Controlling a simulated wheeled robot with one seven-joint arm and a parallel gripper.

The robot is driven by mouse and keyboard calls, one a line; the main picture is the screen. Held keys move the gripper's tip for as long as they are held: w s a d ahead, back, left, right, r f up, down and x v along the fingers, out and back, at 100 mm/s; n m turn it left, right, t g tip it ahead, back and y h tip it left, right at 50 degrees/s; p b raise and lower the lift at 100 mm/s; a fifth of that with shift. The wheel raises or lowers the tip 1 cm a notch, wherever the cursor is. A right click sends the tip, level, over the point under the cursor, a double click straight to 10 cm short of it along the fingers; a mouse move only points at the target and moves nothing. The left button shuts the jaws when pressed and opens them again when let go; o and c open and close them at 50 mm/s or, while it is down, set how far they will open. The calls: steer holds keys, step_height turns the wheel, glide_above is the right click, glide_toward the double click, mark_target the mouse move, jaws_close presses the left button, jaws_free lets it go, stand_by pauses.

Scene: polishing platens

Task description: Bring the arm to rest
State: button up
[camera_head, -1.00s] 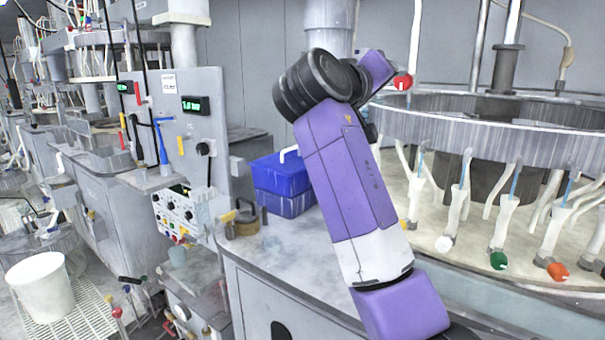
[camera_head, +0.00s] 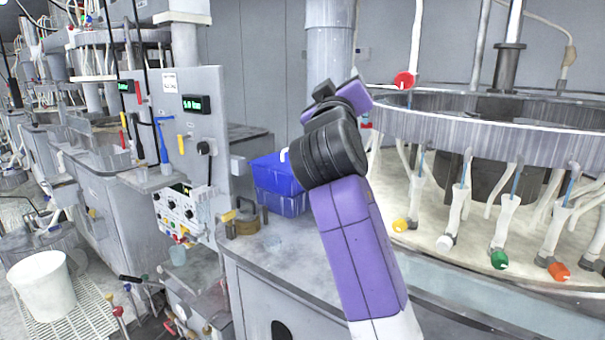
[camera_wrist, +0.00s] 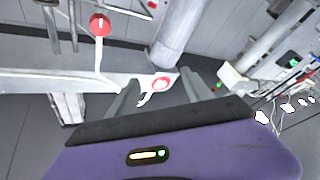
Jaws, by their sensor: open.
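My arm, purple with a black joint, rises from the bottom of the head view and bends at the top beside the round polishing machine (camera_head: 480,115). In the wrist view my gripper (camera_wrist: 160,86) shows two grey fingers set apart, with nothing between them. It is open and empty. In the head view the fingers cannot be made out past the purple wrist.
A blue bin (camera_head: 279,190) stands on the grey counter (camera_head: 285,265), partly behind my arm. A control panel (camera_head: 185,120) is to its left. A white bucket (camera_head: 41,285) stands at lower left. Coloured knobs, including a green one (camera_head: 499,260), line the machine's base.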

steer(key=s+a+f+n+y, duration=0.1)
steer(key=s+f+y, duration=0.2)
steer(key=f, duration=0.6)
steer(key=s+f+y, duration=0.2)
steer(key=s+f, duration=0.2)
steer(key=f, duration=0.5)
steer(key=s+d+f+m+y, duration=0.1)
steer(key=s+d+f+y, duration=0.15)
steer(key=s+f, duration=0.95)
steer(key=s+d+f+m+g+h, duration=0.1)
steer(key=s+f, duration=0.4)
steer(key=s, duration=0.8)
steer(key=s+d+f+m+g+h, duration=0.1)
steer(key=s+d+f, duration=0.5)
steer(key=s, duration=0.8)
steer(key=s+d+f+m+g+h, duration=0.2)
steer(key=s+f, duration=0.4)
steer(key=s, duration=0.7)
steer(key=shift+s+d+m+g, duration=0.4)
steer(key=shift+d+m+g, duration=0.2)
steer(key=shift+d+g, duration=0.55)
steer(key=shift+d, duration=0.1)
